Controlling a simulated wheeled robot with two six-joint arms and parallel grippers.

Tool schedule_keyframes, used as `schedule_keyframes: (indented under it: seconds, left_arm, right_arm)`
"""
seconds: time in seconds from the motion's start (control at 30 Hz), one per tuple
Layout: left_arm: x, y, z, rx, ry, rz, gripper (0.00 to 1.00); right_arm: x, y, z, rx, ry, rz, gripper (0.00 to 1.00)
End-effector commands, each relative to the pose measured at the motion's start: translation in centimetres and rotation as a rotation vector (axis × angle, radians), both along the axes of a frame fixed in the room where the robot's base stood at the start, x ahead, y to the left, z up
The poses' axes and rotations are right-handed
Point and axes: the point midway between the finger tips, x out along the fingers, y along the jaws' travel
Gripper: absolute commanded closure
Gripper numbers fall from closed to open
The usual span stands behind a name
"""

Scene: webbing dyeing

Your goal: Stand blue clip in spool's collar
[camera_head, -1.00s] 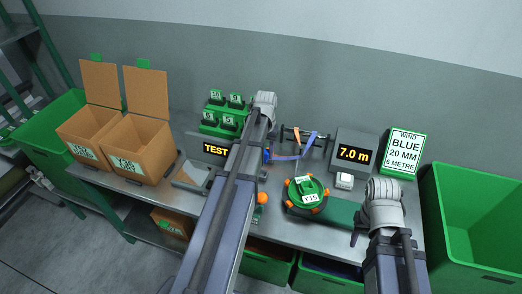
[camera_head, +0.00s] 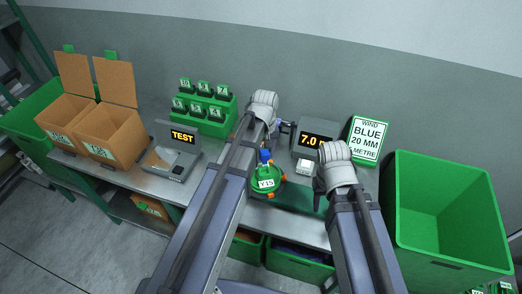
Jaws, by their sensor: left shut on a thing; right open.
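The blue clip (camera_head: 265,156) shows just below my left wrist, at the far side of the green spool (camera_head: 257,189) tagged Y15. My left gripper (camera_head: 268,148) is shut on the blue clip, above or at the spool's top; its fingers are mostly hidden behind the arm. I cannot tell whether the clip touches the collar. The spool is partly covered by my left arm. My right gripper (camera_head: 317,200) is open, to the right of the spool and apart from it, over the green winder base (camera_head: 297,196).
A BLUE 20 MM sign (camera_head: 367,139) and a large green bin (camera_head: 445,205) are at right. The TEST scale (camera_head: 176,150), green rack (camera_head: 208,122) and cardboard boxes (camera_head: 108,133) are at left.

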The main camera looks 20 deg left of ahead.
Motion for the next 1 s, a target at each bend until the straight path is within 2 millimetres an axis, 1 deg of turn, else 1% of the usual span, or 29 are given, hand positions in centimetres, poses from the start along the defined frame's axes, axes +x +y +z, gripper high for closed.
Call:
schedule_keyframes:
  seconds: [0.17, 0.37, 1.0]
  left_arm:
    - [0.0, 0.0, -0.5, 0.0, 0.0, 0.0, 1.0]
    - [0.0, 0.1, -1.5, 0.0, 0.0, -0.001, 1.0]
    - [0.0, 0.1, -5.7, 0.0, 0.0, -0.001, 1.0]
  right_arm:
    - [0.0, 0.0, -0.5, 0.0, 0.0, 0.0, 0.5]
    - [0.0, 0.0, -1.5, 0.0, 0.0, -0.001, 0.5]
    - [0.0, 0.0, -5.7, 0.0, 0.0, -0.001, 0.5]
